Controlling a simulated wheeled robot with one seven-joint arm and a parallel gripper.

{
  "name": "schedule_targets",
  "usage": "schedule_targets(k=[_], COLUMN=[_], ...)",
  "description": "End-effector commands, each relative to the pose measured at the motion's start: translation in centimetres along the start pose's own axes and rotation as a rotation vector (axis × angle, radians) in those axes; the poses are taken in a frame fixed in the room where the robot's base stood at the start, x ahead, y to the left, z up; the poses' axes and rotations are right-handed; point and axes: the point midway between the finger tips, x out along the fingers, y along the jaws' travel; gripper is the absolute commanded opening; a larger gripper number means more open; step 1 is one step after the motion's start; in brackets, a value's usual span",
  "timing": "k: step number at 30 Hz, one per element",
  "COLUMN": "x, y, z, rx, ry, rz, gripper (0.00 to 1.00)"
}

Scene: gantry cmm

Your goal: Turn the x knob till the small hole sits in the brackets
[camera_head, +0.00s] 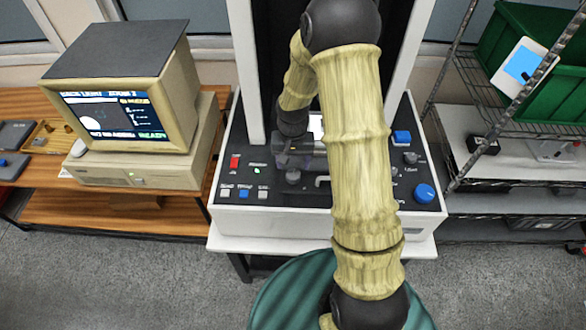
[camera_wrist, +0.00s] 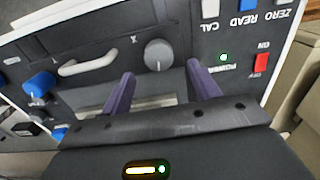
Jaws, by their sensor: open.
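The x knob (camera_wrist: 158,55) is a grey round knob on the dark sloped panel, with a white X label beside it. In the wrist view my gripper (camera_wrist: 161,70) is open, its two purple fingers apart on either side of the knob's near edge. I cannot tell whether they touch it. In the head view the knob (camera_head: 293,176) shows just in front of my gripper (camera_head: 299,160), which is partly hidden by my arm. The monitor screen (camera_head: 110,116) shows text lines and a dark picture with light marks. The small hole and the brackets are too small to make out.
A curved white handle (camera_wrist: 87,67) is beside the knob. A red switch (camera_head: 234,163), small buttons (camera_head: 244,194) and a large blue knob (camera_head: 424,193) sit on the same panel (camera_head: 310,199). A wire rack with a green bin (camera_head: 560,70) stands at the right.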

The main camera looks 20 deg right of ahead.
Motion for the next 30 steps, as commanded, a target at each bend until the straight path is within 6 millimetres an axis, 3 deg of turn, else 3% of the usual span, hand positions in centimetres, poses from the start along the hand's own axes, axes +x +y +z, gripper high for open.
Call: schedule_targets(k=[9,21,22,28,30], x=[4.1,5.0,5.0,5.0,5.0], y=[-0.4,0.0,0.0,0.0,0.0], z=[0.1,0.0,0.0,0.0,0.0], rx=[-0.008,0.000,0.000,0.000,0.000], ry=[-0.002,0.001,0.001,0.000,0.001], rz=[0.001,0.000,0.000,0.000,0.000], gripper=[0.61,0.61,0.59,0.20,0.16])
